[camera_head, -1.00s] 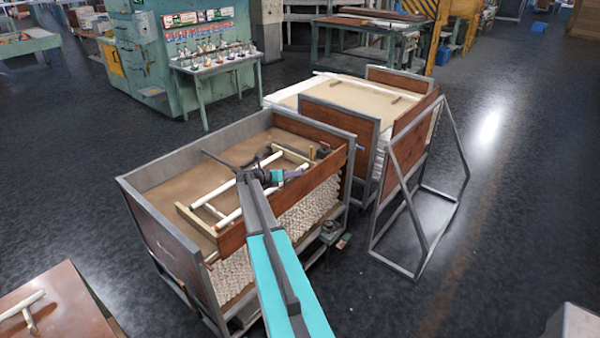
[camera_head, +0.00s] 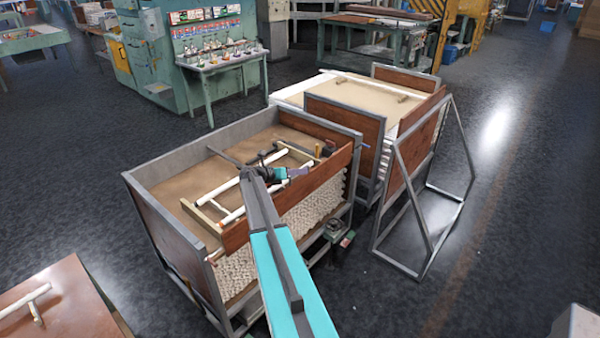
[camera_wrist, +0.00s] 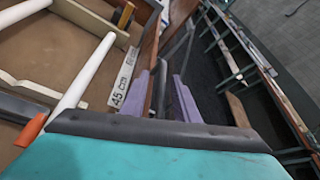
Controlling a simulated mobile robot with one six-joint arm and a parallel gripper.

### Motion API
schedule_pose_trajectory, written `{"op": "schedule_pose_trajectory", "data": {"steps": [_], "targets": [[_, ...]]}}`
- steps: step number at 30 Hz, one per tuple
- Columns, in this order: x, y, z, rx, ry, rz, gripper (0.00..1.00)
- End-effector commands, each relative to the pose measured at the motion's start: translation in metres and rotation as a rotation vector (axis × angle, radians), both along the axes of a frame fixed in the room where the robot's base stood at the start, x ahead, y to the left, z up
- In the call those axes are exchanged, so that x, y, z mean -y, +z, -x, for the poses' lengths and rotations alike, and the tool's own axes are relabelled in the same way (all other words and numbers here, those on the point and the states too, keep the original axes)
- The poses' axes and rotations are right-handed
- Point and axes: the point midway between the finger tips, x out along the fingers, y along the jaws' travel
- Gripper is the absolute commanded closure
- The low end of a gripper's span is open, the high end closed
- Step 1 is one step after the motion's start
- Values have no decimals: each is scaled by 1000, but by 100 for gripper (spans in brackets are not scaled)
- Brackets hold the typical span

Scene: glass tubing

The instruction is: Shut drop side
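The drop side (camera_head: 300,200) is the long brown wooden board along the near right side of the metal-framed crate (camera_head: 185,262). It leans near upright above the stacked white tubing. My gripper (camera_head: 297,173) is at the board's upper edge. In the wrist view, the two purple fingers of my gripper (camera_wrist: 162,92) stand apart. The board's thin brown edge (camera_wrist: 152,45) runs into the space between them, nearer the left finger. A dark gap shows on the other side. The board's lower edge and any latch are hidden.
White tubes (camera_head: 226,192) and wooden bars lie inside the crate. A white "45 cm" label (camera_wrist: 122,80) sits beside the fingers. A second crate (camera_head: 345,93) stands behind, with a triangular metal frame (camera_head: 432,235) at its right.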

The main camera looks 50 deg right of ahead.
Motion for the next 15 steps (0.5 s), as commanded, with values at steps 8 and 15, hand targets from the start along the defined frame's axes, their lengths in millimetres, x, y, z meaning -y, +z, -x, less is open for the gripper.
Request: {"op": "schedule_pose_trajectory", "data": {"steps": [8, 15], "targets": [[-32, 9, -5, 1, 3, 0, 72], [-68, 22, -12, 2, 3, -1, 72]]}}
